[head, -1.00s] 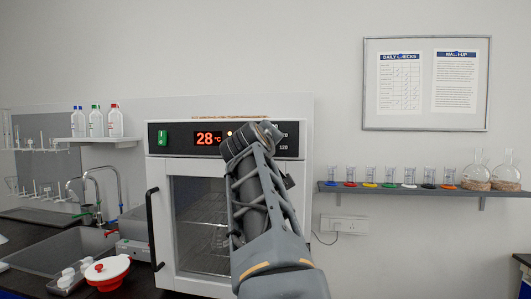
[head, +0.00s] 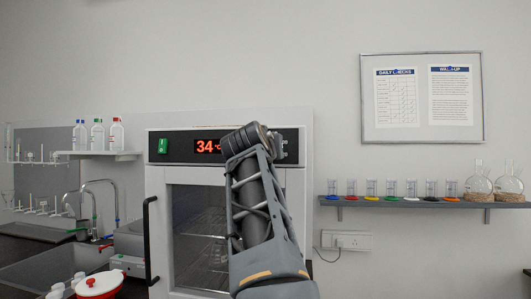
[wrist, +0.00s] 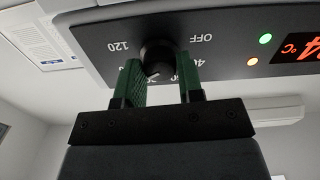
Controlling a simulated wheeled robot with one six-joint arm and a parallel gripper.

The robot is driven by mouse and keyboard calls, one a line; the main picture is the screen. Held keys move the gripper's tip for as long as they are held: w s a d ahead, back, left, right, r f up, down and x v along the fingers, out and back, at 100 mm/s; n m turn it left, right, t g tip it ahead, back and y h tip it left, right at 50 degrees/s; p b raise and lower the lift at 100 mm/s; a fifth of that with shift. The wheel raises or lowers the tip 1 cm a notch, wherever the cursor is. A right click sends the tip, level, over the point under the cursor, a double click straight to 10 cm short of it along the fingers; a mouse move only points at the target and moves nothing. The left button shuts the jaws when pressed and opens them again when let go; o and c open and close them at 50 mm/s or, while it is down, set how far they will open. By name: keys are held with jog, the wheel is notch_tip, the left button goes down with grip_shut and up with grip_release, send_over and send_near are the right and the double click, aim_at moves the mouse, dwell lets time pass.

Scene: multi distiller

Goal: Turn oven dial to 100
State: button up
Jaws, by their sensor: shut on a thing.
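The oven (head: 204,220) is a white box with a glass door and a black control panel (head: 180,147) along its top. Its red display (head: 206,146) reads 34 °C in the head view. In the wrist view, upside down, the black dial (wrist: 157,57) sits between my gripper's (wrist: 160,82) two green fingers, which are shut on it. The labels OFF and 120 show on either side of the dial; the labels below it are partly hidden by the fingers. In the head view my arm covers the dial and the gripper's fingers.
A black door handle (head: 150,240) runs down the oven's left side. A shelf (head: 425,202) with beakers and flasks is at right. A sink with taps (head: 98,205) and a red-and-white pot (head: 99,285) are at left.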

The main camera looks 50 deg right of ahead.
jog(key=shift+m, duration=0.4)
jog(key=o, duration=0.9)
jog(key=b+v, duration=0.2)
jog(key=v, duration=1.1)
jog(key=shift+s+a+b, duration=0.2)
jog(key=shift+a+b, duration=0.1)
jog(key=shift+a, duration=0.05)
jog(key=shift+w, duration=0.1)
